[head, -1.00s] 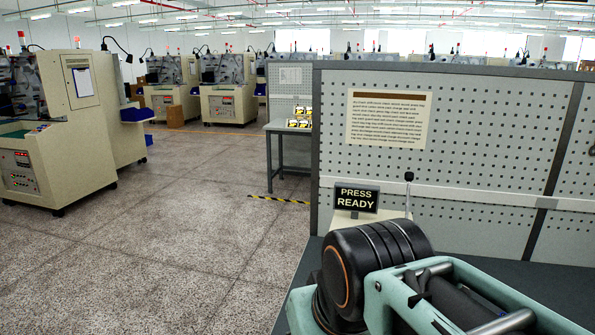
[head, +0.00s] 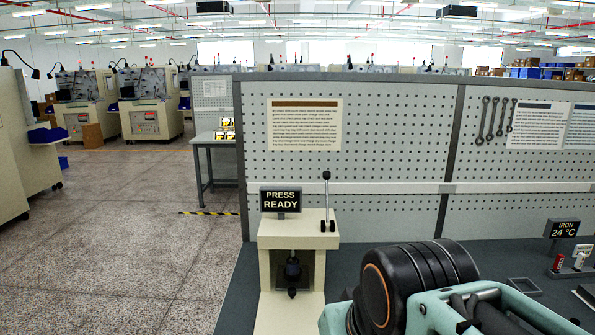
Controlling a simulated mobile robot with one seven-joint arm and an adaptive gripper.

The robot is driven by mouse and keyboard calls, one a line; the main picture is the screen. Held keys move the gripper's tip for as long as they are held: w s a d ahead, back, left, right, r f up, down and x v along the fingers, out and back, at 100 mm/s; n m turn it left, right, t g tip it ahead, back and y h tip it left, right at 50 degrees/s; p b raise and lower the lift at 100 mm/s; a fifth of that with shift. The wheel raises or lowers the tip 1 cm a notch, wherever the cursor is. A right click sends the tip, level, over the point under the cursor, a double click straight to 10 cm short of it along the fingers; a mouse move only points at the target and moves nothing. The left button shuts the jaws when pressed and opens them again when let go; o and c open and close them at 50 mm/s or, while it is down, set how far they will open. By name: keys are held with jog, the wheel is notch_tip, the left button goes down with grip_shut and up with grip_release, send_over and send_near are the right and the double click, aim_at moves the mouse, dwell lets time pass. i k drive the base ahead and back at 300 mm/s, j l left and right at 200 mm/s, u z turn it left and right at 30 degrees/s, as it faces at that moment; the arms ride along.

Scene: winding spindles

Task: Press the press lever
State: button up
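The press (head: 268,243) is a cream machine standing at the left end of the dark bench. A sign (head: 280,200) on its top reads PRESS READY. The press lever (head: 327,194) is a thin metal rod with a black knob, standing upright on the right side of the press top. A dark plunger (head: 292,272) shows in the press opening. My arm, with a black joint and pale green links, fills the bottom right, to the right of the press. My gripper is outside the view.
The dark bench top (head: 365,259) is clear just right of the press. A sign reading IRON 24 °C (head: 562,229), a small red item (head: 558,262) and a shallow grey tray (head: 525,286) are at the right. A pegboard (head: 390,150) stands behind the bench.

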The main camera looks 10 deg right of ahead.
aim_at(326, 175)
jog(key=z, duration=1.3)
jog(key=j+z, duration=0.6)
jog(key=k+j, duration=0.1)
jog(key=j, duration=0.45)
jog(key=k+j, duration=0.1)
jog(key=j, duration=0.45)
jog(key=k+j, duration=0.1)
jog(key=j, duration=0.45)
jog(key=k+j, duration=0.1)
jog(key=j, duration=0.5)
jog(key=k+j, duration=0.1)
jog(key=j, duration=0.45)
